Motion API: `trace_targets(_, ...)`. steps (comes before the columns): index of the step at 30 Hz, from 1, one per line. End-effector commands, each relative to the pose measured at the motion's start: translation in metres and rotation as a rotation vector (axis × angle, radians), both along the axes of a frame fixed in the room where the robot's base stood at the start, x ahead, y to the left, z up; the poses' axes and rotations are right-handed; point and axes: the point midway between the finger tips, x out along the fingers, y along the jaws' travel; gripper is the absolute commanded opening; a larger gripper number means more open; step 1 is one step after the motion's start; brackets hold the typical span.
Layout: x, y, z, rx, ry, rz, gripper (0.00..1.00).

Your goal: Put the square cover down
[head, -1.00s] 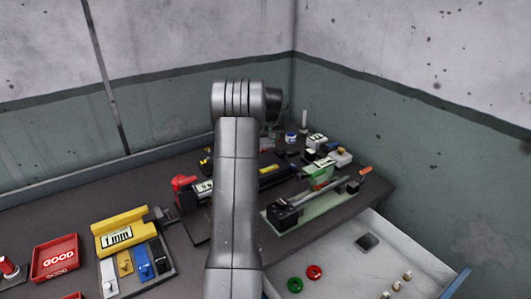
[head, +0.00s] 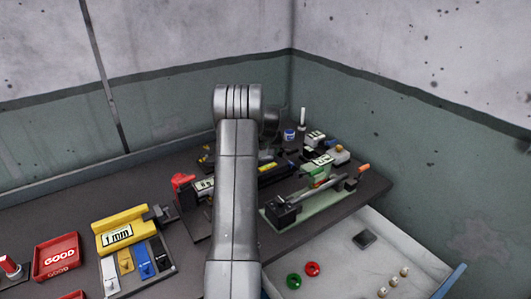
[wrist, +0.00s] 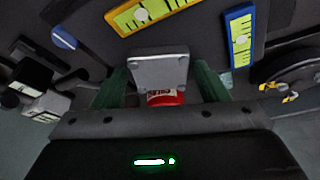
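In the wrist view, a grey square plate with small corner holes, which I take as the square cover (wrist: 160,69), sits between the two green fingers of my gripper (wrist: 161,82). The fingers appear shut on its sides, though the contact is hard to see. A red can (wrist: 166,98) with a white label shows just beyond the plate's near edge; I cannot tell whether they touch. In the head view, my own arm hides the fingers and the cover; only the dark wrist shows beside the arm's end.

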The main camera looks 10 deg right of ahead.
Motion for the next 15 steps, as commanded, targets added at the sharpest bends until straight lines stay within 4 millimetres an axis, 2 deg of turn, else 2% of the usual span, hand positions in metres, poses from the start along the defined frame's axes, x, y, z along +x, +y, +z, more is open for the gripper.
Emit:
trace_targets(10, 0.000, 0.000, 0.002, 0.000, 0.000, 0.000, 0.76)
trace_targets(15, -0.004, 0.000, 0.014, -0.001, -0.004, 0.000, 0.76)
